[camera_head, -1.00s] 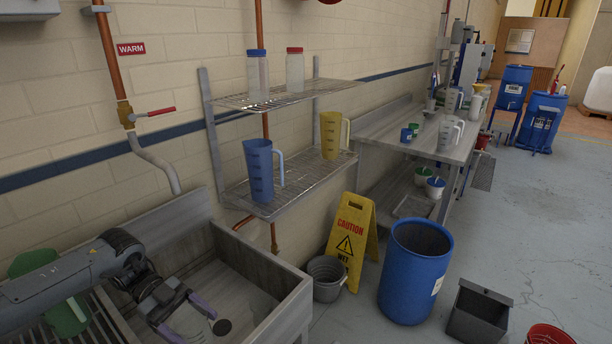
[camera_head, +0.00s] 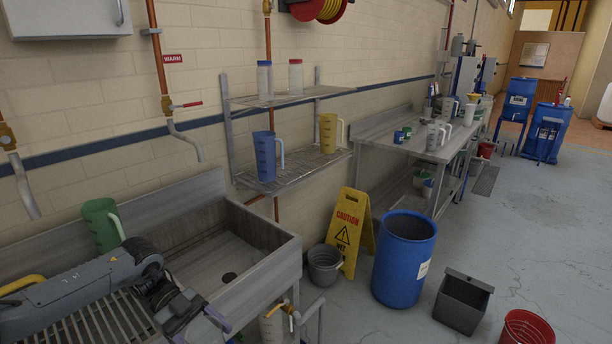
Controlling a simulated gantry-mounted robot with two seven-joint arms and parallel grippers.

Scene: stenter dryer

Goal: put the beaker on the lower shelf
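A green beaker with a handle (camera_head: 102,224) stands at the back of the drainboard left of the sink, just beyond my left arm. A wall rack holds a blue beaker (camera_head: 264,158) and a yellow beaker (camera_head: 328,134) on its lower shelf (camera_head: 297,169). My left gripper (camera_head: 214,322) is low over the front of the sink unit, to the right of and nearer than the green beaker. It appears empty; its fingers are seen edge-on, so their opening is unclear. My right gripper is out of view.
The upper shelf (camera_head: 285,97) holds two clear bottles, blue-lidded (camera_head: 264,78) and red-lidded (camera_head: 295,76). The sink basin (camera_head: 225,262) looks empty. A caution sign (camera_head: 350,232), grey bucket (camera_head: 325,265) and blue barrel (camera_head: 404,262) stand on the floor to the right.

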